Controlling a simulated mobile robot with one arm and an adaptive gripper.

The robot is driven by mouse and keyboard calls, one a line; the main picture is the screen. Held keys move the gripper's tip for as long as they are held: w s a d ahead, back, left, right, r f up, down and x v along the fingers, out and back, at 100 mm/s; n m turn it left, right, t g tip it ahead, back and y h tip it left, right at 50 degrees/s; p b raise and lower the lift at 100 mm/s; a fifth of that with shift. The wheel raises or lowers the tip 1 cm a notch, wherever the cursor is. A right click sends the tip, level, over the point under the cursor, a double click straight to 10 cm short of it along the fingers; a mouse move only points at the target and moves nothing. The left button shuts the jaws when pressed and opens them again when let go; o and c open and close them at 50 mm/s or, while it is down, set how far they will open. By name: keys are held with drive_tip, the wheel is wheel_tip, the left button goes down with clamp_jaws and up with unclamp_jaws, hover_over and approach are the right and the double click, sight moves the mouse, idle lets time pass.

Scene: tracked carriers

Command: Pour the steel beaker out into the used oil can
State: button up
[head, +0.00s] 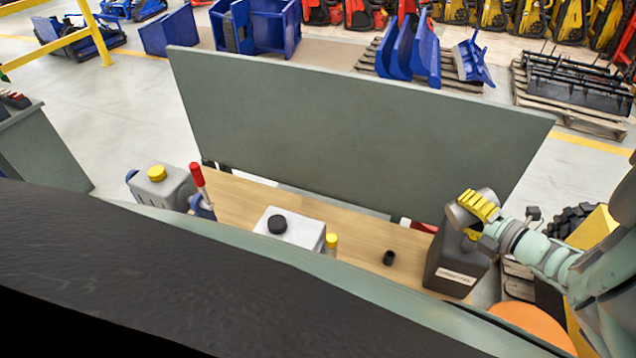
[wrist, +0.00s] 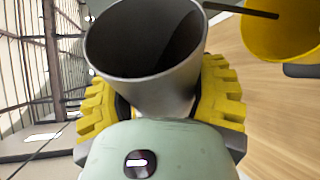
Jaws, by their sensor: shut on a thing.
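The steel beaker (head: 461,214) is between the yellow fingers of my gripper (head: 479,206), above the dark can (head: 450,262) at the right end of the bench. The can has a pale label too small to read for certain. The beaker looks tilted in the head view. In the wrist view the beaker (wrist: 150,78) shows its open mouth and a dark inside; whether liquid is in it I cannot tell. My gripper (wrist: 160,105) is shut on its sides. A yellow round thing (wrist: 285,32), perhaps a funnel, is beyond the beaker; the can's opening is hidden.
A grey panel (head: 350,140) stands behind the wooden bench (head: 240,196). Bare wood lies left of the dark can.

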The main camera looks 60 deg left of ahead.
drive_tip(key=shift+f+b, duration=0.1)
drive_tip(key=shift+b, duration=0.3)
idle(0.5)
drive_tip(key=shift+w+d+f+m+g+y+b, duration=0.15)
drive_tip(key=shift+m+b, duration=0.25)
drive_tip(key=shift+b, duration=0.4)
drive_tip(key=shift+a+f+m+g+y+b, duration=0.15)
drive_tip(key=shift+m+y+b, duration=0.2)
drive_tip(key=shift+b, duration=0.45)
idle(0.7)
drive_tip(key=shift+w+d+r+m+b, duration=0.15)
drive_tip(key=shift+r+m+b, duration=0.5)
drive_tip(key=shift+b, duration=1.75)
idle(0.4)
drive_tip(key=shift+r+p, duration=0.15)
drive_tip(key=shift+p, duration=1.4)
drive_tip(key=shift+s+f+n+p, duration=0.2)
drive_tip(key=shift+f+n+p, duration=0.25)
drive_tip(key=shift+p, duration=0.3)
drive_tip(key=shift+f, duration=0.1)
